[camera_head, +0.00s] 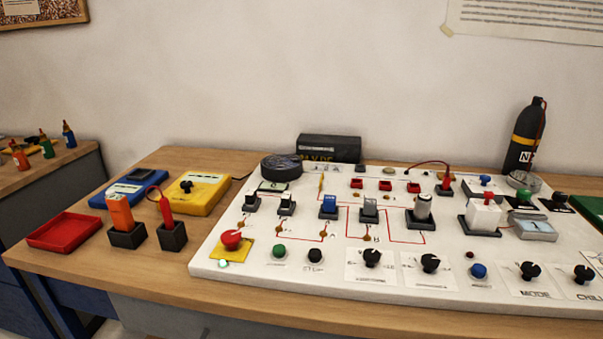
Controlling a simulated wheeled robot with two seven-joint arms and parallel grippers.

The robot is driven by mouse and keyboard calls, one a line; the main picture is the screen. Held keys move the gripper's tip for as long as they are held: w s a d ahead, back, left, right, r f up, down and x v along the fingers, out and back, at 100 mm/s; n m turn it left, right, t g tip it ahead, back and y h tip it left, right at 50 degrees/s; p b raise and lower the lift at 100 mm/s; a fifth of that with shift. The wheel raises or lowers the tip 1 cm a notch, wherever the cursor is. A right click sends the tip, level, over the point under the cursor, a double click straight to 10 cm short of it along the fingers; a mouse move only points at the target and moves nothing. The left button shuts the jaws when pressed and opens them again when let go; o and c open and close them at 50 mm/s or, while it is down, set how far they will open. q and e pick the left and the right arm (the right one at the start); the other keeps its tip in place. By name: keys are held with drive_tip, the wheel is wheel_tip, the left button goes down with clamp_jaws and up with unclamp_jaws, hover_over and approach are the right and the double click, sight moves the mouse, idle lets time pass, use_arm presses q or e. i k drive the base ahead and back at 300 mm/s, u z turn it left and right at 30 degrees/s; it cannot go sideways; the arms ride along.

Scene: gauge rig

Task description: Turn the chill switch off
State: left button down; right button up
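The chill switch (583,274) is a black rotary knob on a white plate at the far right of the panel's front row. The plate's lettering reads "CHILL" and is partly cut off by the picture's right edge. The knob shows an orange-brown mark on its upper right. I cannot read any position marks around it. A similar black knob marked "MODE" (529,271) sits just to its left. Neither of my grippers shows in the head view.
The white panel (212,258) fills the right of the wooden table (160,275). Front-row neighbours include a blue button (478,271) and a black knob (431,263). A tall black bottle (524,140) stands behind. A red tray (65,232) and yellow meter (197,193) lie left.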

sight(583, 273)
drive_tip(key=z, duration=1.65)
